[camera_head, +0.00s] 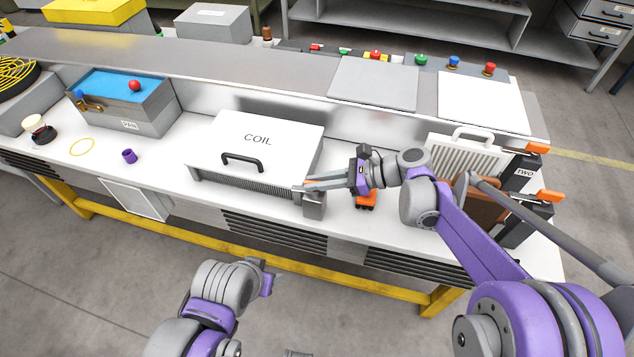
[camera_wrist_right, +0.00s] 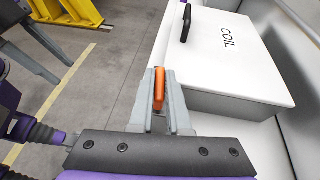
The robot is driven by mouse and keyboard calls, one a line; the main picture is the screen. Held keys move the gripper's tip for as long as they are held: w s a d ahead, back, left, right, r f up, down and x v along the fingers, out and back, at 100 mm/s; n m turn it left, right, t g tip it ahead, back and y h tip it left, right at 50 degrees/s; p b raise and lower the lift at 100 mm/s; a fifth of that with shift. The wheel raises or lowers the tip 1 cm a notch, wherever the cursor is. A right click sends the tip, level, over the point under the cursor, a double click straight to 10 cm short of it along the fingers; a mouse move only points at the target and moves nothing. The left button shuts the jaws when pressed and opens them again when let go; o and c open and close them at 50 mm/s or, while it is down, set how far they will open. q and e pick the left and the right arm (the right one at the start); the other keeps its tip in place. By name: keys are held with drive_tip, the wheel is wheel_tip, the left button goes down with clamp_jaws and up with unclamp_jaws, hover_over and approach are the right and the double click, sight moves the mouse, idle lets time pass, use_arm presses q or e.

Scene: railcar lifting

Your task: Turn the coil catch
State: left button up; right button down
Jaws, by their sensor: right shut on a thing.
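The coil box (camera_head: 257,146) is a white-lidded unit marked COIL, with a black handle (camera_head: 242,162) on its lid. The lid lies flat. My right gripper (camera_head: 302,187) is at the box's front right corner, beside a small grey block (camera_head: 314,208). In the right wrist view, my right gripper (camera_wrist_right: 160,92) is shut on the orange coil catch (camera_wrist_right: 159,84), which stands between the fingers beside the white box (camera_wrist_right: 225,55). In the head view the catch is hidden at the fingertips. My left arm shows at the bottom, but its gripper fingers do not.
An orange piece (camera_head: 366,200) sits on the bench below my right wrist. A white filter with a handle (camera_head: 466,155) and orange-topped clamps (camera_head: 536,148) stand at the right. A blue-topped box (camera_head: 125,97) and a purple cup (camera_head: 129,156) are at the left.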

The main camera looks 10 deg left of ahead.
drive_tip(key=n+g+h, duration=0.1)
drive_tip(key=n+g, duration=0.2)
drive_tip(key=g, duration=0.1)
drive_tip(key=shift+w+n, duration=0.15)
drive_tip(key=shift+n, duration=0.25)
drive_tip(key=shift+n+g+h, duration=1.4)
drive_tip(key=shift+n+g, duration=0.5)
drive_tip(key=shift+g, duration=0.1)
drive_tip(key=c, duration=0.9)
unclamp_jaws()
drive_tip(key=shift+w+r, duration=0.1)
